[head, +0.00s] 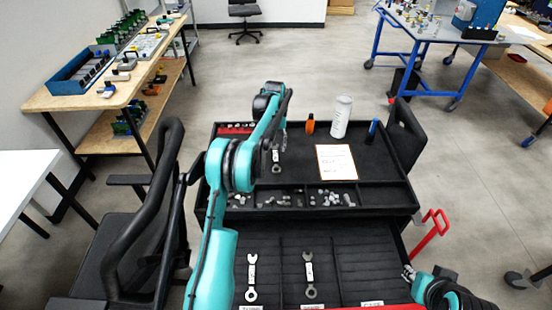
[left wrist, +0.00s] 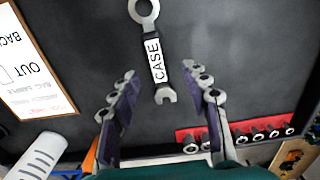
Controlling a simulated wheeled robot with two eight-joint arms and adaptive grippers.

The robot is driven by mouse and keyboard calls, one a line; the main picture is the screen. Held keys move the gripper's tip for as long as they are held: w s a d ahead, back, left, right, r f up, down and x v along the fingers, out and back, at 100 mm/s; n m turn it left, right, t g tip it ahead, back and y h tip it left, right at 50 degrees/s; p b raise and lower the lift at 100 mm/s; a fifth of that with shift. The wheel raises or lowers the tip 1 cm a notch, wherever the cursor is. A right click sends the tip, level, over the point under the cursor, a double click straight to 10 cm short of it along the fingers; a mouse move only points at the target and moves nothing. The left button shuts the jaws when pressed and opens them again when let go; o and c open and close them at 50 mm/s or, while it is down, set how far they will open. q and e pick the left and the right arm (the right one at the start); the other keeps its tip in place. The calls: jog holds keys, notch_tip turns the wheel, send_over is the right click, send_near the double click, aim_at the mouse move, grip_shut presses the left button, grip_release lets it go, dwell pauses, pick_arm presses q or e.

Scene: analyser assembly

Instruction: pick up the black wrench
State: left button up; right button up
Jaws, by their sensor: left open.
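A wrench with grey ends, a dark handle and a white label reading CASE (left wrist: 155,60) lies flat on the black cart top. It also shows in the head view (head: 276,161), partly beside my arm. My left gripper (left wrist: 163,95) is open and empty, with its fingers on either side of the wrench's open jaw end and apart from it. It is also in the head view (head: 280,130), partly hidden by my arm. Two more wrenches, a light one (head: 252,277) and a greyer one (head: 309,275), lie in the open drawer. My right gripper (head: 409,273) is at the lower right.
The cart top (head: 375,165) also holds a white sheet (head: 336,162), a white bottle (head: 341,117), an orange object (head: 310,124), a blue object (head: 373,130) and a red socket rack (left wrist: 250,133). Small parts fill front compartments. A black chair (head: 125,240) stands left.

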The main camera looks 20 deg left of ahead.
aim_at(275, 155)
pick_arm(q)
jog(key=f+b, duration=0.1)
jog(key=f, duration=0.2)
jog(key=shift+d+f, duration=0.1)
jog(key=shift+d, duration=0.1)
jog(key=shift+f, duration=0.45)
jog(key=shift+r, duration=0.1)
jog(key=shift+c, duration=1.3)
grip_shut()
jog(key=shift+r, duration=0.1)
